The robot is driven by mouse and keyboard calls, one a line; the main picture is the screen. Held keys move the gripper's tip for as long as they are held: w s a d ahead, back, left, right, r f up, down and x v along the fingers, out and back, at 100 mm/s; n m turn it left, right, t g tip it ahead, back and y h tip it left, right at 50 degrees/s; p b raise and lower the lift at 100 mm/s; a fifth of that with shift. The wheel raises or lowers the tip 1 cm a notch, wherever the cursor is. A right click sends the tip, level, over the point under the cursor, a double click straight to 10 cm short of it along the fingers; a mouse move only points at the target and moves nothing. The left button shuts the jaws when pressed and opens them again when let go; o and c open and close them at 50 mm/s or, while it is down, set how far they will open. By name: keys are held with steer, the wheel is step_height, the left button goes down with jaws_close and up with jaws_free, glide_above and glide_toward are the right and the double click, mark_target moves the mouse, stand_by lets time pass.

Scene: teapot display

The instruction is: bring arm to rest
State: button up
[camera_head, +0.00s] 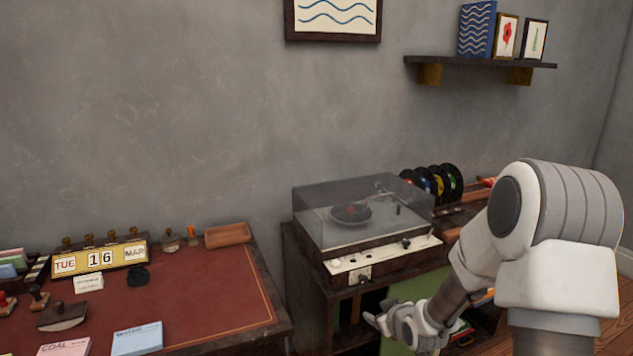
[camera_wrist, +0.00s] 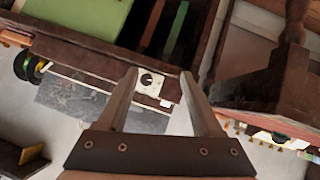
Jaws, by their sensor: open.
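My arm, white and grey, rises at the right of the head view, and its forearm slants down to the left. My gripper (camera_head: 374,319) hangs low in front of the record player cabinet. In the wrist view my gripper (camera_wrist: 160,88) has two fingers spread apart, with nothing held between them. Beyond the fingertips the wrist view shows the record player's white control plate with a black knob (camera_wrist: 147,80). The gripper looks apart from the furniture in the head view.
The record player (camera_head: 350,215) with a clear lid stands on a dark cabinet (camera_head: 300,262). Several records (camera_head: 435,182) stand behind it. A red-topped desk (camera_head: 215,290) with a calendar (camera_head: 98,259) and stamps lies left. A wall shelf (camera_head: 480,62) hangs above. Floor shows at far right.

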steer(key=s+r+m+g+h, duration=0.3)
steer(key=s+r+m+g, duration=0.1)
steer(key=s+r, duration=1.65)
steer(key=s+a+r+m+g+y, duration=0.1)
steer(key=s+m, duration=0.1)
steer(key=s, duration=1)
step_height(320, 180, up, 17)
steer(key=p, duration=1.6)
steer(key=shift+s+a+p, duration=0.15)
steer(key=shift+s+p, duration=0.05)
steer(key=shift+p, duration=0.1)
steer(key=shift+f, duration=0.1)
